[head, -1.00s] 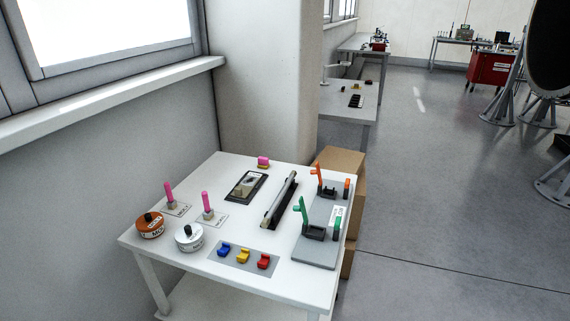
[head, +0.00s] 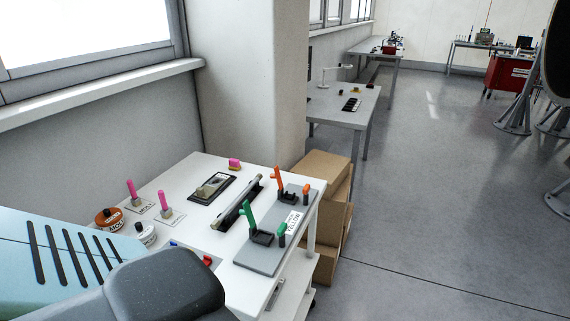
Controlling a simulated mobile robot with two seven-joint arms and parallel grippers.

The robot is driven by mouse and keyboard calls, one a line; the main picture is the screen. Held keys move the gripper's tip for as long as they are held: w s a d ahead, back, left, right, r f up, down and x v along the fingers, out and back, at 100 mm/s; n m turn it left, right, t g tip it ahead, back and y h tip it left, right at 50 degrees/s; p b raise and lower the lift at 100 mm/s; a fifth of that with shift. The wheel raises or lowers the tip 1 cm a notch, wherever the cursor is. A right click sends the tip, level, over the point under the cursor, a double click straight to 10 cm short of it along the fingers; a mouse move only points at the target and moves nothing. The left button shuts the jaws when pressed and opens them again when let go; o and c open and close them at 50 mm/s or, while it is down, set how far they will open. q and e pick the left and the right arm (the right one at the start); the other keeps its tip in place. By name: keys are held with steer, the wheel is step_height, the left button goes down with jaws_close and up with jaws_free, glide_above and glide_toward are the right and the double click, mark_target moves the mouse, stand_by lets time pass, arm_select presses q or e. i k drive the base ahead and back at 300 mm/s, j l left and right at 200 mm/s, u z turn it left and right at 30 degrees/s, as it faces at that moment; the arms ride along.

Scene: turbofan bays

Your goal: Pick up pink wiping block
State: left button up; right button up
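The pink wiping block (head: 234,162) sits near the far edge of the white table (head: 204,167), behind a dark framed plate. It has a pink top over a yellowish lower part. Nothing touches it. A large part of my own arm fills the lower left of the head view and hides the near left part of the table. Neither of my grippers shows in the view.
Pink-handled tools (head: 164,200) and round tins (head: 109,218) stand at the table's left. A dark framed plate (head: 211,187), a long bar (head: 238,202) and a grey fixture board (head: 268,252) with green and orange levers lie rightward. Cardboard boxes (head: 325,170) stand beside the table.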

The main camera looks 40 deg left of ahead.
mark_target(234, 165)
steer(key=i+l, duration=0.25)
steer(key=i, duration=0.2)
steer(key=i+l, duration=0.3)
steer(key=i, duration=0.2)
steer(key=i+j+u, duration=0.1)
steer(key=i+u, duration=0.15)
steer(key=u, duration=0.2)
steer(key=i+u, duration=0.55)
steer(key=u, duration=0.3)
